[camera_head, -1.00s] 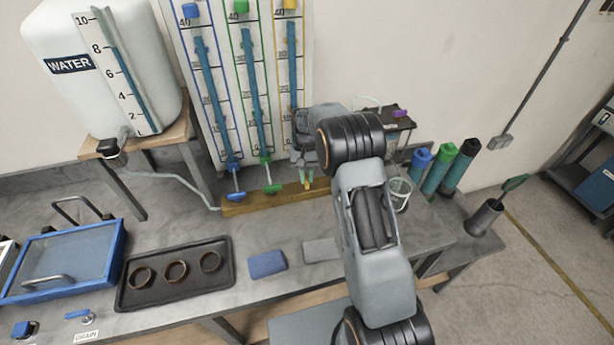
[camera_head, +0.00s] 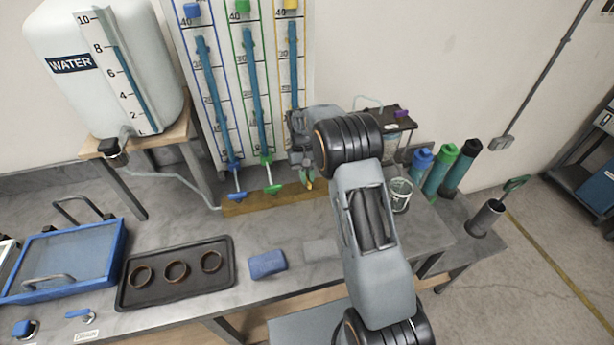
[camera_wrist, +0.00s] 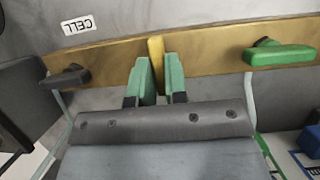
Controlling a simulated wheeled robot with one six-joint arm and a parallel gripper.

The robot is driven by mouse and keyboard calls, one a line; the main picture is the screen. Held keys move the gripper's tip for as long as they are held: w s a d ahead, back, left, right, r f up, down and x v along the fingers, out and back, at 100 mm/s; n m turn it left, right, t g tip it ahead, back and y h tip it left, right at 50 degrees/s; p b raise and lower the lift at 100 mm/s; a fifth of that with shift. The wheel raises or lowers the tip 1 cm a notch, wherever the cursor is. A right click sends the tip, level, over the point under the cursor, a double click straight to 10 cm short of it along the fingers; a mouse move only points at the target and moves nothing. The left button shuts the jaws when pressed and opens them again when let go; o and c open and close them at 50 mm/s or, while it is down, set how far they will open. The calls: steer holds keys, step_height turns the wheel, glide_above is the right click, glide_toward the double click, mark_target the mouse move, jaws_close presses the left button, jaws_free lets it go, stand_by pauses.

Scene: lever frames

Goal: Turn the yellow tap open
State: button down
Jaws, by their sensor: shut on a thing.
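The yellow tap's handle (camera_wrist: 156,62) stands between my gripper's green fingers (camera_wrist: 158,80) in the wrist view. My gripper is shut on this handle, in front of the wooden rail (camera_wrist: 115,60). In the head view, my gripper (camera_head: 306,178) is at the right part of the rail, below the yellow-topped tube (camera_head: 291,70). A bit of yellow (camera_head: 310,184) shows at its fingertips. The tap's body is mostly hidden by my gripper and arm.
A green tap (camera_head: 272,188) and a blue tap (camera_head: 237,195) stick out to the left on the rail. A dark lever (camera_wrist: 66,76) shows in the wrist view. A glass beaker (camera_head: 400,192) stands right of my arm. A blue sponge (camera_head: 267,264) lies on the bench.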

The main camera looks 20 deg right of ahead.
steer(key=c, duration=1.2)
jaws_free()
steer(key=shift+f, duration=0.1)
steer(key=shift+o, duration=0.3)
steer(key=shift+r, duration=0.55)
steer(key=s+r+b, duration=0.4)
steer(key=s+r, duration=0.8)
steer(key=s, duration=0.2)
